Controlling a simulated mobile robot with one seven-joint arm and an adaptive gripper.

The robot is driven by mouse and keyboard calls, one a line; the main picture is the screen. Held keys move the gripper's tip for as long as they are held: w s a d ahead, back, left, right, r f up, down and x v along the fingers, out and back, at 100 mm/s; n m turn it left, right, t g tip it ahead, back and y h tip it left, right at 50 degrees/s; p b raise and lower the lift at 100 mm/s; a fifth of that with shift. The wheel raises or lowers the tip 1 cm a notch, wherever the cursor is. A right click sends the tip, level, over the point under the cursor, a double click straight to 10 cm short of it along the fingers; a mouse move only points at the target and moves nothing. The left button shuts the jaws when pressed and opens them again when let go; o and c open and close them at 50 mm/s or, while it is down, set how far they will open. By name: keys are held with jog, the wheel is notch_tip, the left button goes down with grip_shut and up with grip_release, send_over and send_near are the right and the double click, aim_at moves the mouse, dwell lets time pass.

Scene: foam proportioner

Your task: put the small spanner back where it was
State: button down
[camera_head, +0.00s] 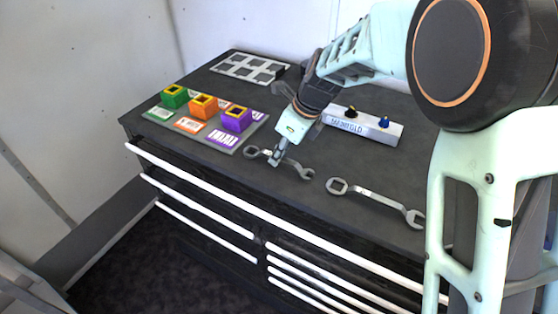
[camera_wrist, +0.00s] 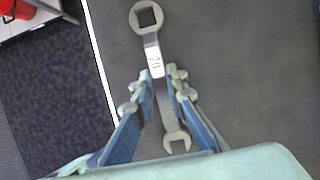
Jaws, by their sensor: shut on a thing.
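The small grey spanner (camera_head: 294,164) is at the front of the dark cabinet top (camera_head: 330,145), left of the larger spanner (camera_head: 375,197). My gripper (camera_head: 276,158) points down and is shut on the small spanner's handle. In the wrist view the small spanner (camera_wrist: 153,60) runs between the fingers of my gripper (camera_wrist: 160,84), with its square-holed ring end at the top and its open jaw near the palm. A white label sits on its handle. The spanner is at or just above the top; I cannot tell if it touches.
Green (camera_head: 174,96), orange (camera_head: 203,106) and purple (camera_head: 237,118) blocks stand on a labelled board at left. A grey tray (camera_head: 250,67) lies at the back. A white manifold block (camera_head: 362,124) with knobs stands behind the spanners. The cabinet's front edge is close.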

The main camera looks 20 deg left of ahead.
jog(key=shift+f, duration=0.15)
jog(key=shift+f, duration=0.15)
jog(key=c, duration=1.9)
grip_release()
jog(key=shift+c, duration=0.2)
jog(key=p+v, duration=0.1)
jog(key=v, duration=1.1)
jog(key=shift+r, duration=0.25)
